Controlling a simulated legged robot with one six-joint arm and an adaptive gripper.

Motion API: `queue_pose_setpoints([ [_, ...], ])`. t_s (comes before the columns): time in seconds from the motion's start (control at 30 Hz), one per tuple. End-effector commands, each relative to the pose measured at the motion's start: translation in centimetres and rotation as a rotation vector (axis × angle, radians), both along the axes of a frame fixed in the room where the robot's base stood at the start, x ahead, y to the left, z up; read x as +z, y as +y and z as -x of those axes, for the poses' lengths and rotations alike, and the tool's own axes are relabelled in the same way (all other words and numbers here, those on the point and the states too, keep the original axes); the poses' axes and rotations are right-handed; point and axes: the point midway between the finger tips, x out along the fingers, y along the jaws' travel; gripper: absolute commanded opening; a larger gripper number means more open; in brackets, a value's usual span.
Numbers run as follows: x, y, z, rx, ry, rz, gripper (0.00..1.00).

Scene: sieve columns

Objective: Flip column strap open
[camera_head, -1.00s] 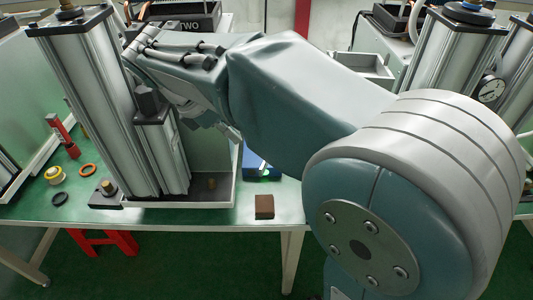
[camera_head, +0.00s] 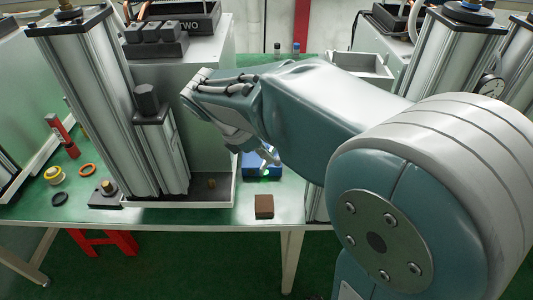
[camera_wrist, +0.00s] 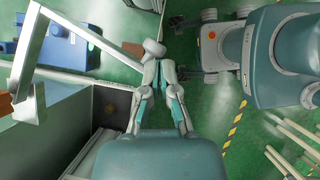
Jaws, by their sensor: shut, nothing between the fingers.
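The tall silver column (camera_head: 90,100) stands at the left of the head view, with a shorter column (camera_head: 170,150) and its black knob against its right side. A pale angled bar (camera_wrist: 30,55) crosses the left of the wrist view; it may be the strap, but I cannot be sure. I cannot pick out the strap in the head view. My gripper (camera_head: 268,158) is right of the columns, apart from them, above the blue box. In the wrist view my gripper (camera_wrist: 153,52) has its fingers together and empty, right of the bar and apart from its thick arm.
A blue box (camera_head: 262,172) and brown block (camera_head: 264,206) lie on the green table near its front edge. A white tray (camera_head: 220,200) lies under the columns. A grey cabinet (camera_head: 205,75) stands behind.

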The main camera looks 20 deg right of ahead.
Motion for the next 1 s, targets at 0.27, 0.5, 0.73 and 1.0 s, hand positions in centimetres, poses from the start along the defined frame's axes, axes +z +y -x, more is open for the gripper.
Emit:
queue_pose_setpoints([
  [0.27, 0.0, -2.6, -0.2, 0.13, 0.0, -0.002, 0.0],
  [0.5, -0.1, -6.1, -1.1, 0.265, 0.003, -0.001, 0.0],
  [0.73, -0.1, -7.1, -1.5, 0.268, 0.003, -0.001, 0.0],
  [1.0, 0.0, -7.0, -1.5, 0.267, 0.002, 0.0, 0.0],
])
